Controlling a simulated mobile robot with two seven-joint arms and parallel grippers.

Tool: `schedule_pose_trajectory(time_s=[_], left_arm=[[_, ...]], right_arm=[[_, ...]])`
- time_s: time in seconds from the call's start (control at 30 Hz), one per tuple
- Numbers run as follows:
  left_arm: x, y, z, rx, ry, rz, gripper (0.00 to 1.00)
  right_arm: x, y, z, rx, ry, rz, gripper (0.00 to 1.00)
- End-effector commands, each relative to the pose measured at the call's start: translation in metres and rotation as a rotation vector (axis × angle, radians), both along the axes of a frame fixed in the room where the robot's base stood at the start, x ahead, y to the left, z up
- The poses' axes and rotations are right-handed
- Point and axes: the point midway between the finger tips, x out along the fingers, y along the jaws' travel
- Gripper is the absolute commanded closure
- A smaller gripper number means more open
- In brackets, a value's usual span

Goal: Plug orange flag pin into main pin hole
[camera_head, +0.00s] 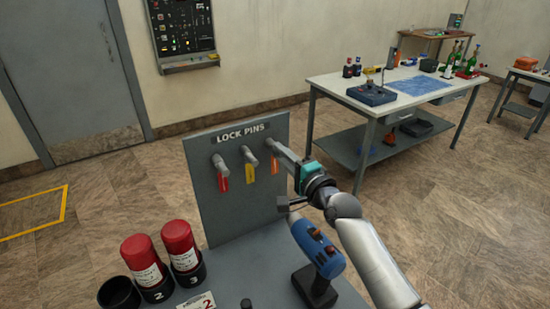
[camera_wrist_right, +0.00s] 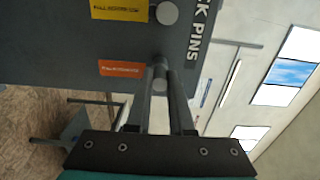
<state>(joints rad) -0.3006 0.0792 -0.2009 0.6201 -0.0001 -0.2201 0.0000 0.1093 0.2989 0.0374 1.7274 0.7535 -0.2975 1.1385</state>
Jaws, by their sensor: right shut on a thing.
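The lock pin board (camera_head: 205,145) stands upright at the back of the grey bench and holds a row of grey pins with hanging flags. The orange flag pin (camera_head: 275,168) is the rightmost and still sits at the board. My right gripper (camera_head: 274,148) is shut on its grey shaft. In the right wrist view the gripper's two fingers (camera_wrist_right: 162,92) flank the pin's round end, with the orange flag (camera_wrist_right: 121,68) hanging beside it. The main pin hole cannot be made out. My left gripper is out of view.
A red flag pin (camera_head: 222,172) and yellow flag pin (camera_head: 249,163) are left of the orange one. A blue drill (camera_head: 318,250) stands close below my right arm. Red canisters (camera_head: 180,245) in black cups stand at left. A white table (camera_head: 330,83) is behind.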

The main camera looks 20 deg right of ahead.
Motion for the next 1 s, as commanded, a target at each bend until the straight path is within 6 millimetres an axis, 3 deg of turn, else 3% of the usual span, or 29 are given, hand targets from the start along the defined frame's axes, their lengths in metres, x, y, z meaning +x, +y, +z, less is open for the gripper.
schedule_pose_trajectory(time_s=[1.0], left_arm=[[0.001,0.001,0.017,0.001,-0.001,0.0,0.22]], right_arm=[[-0.04,-0.006,0.0,0.0,0.001,0.0,1.0]])
